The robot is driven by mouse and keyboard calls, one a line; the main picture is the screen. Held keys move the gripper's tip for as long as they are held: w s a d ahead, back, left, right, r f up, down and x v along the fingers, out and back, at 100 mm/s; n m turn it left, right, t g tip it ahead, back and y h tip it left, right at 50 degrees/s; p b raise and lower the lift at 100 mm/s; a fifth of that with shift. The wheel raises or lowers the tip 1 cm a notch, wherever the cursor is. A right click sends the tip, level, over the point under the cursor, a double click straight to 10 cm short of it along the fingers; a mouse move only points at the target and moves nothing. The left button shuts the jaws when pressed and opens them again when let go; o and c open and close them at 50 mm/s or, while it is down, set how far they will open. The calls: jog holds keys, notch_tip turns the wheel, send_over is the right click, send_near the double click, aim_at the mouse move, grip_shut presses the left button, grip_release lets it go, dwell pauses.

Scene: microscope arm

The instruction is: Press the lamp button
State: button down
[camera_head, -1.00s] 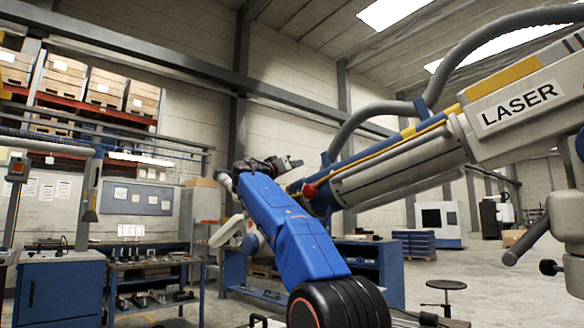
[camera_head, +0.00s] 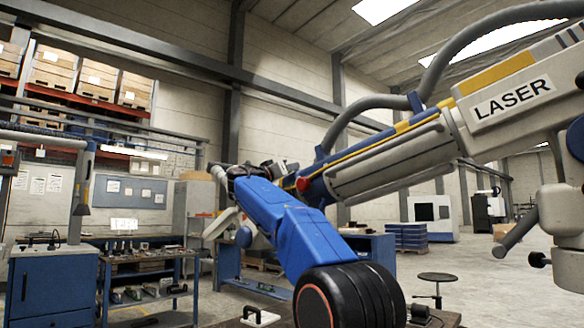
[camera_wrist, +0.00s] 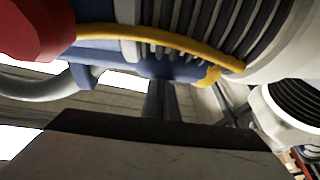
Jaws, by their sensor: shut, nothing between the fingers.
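A red round button (camera_head: 304,184) sits on the blue end of the large microscope arm (camera_head: 390,165), just left of its grey cylinder. No lettering on it is legible. In the wrist view a large red faceted part (camera_wrist: 35,28) at the top left appears to be the same button. My gripper (camera_head: 292,166) is small and dark in the head view, just above and left of the button. Its fingertips are hard to make out, and contact cannot be told. In the wrist view my shut gripper (camera_wrist: 160,135) fills the bottom, below the red part.
The thick grey hose (camera_head: 345,120) and the arm marked LASER (camera_head: 512,97) crowd the right side. A blue cabinet (camera_head: 52,290) and a workbench (camera_head: 150,285) stand at the left. Open floor and a stool (camera_head: 437,278) lie at the right.

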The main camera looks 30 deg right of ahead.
jog(key=shift+s+f, duration=0.25)
jog(key=shift+f, duration=0.9)
jog(key=shift+w, duration=0.1)
jog(key=shift+a+f, duration=0.15)
jog(key=shift+a, duration=0.15)
jog(key=s+r+v, duration=0.1)
jog(key=v, duration=1.6)
jog(key=shift+r, duration=0.25)
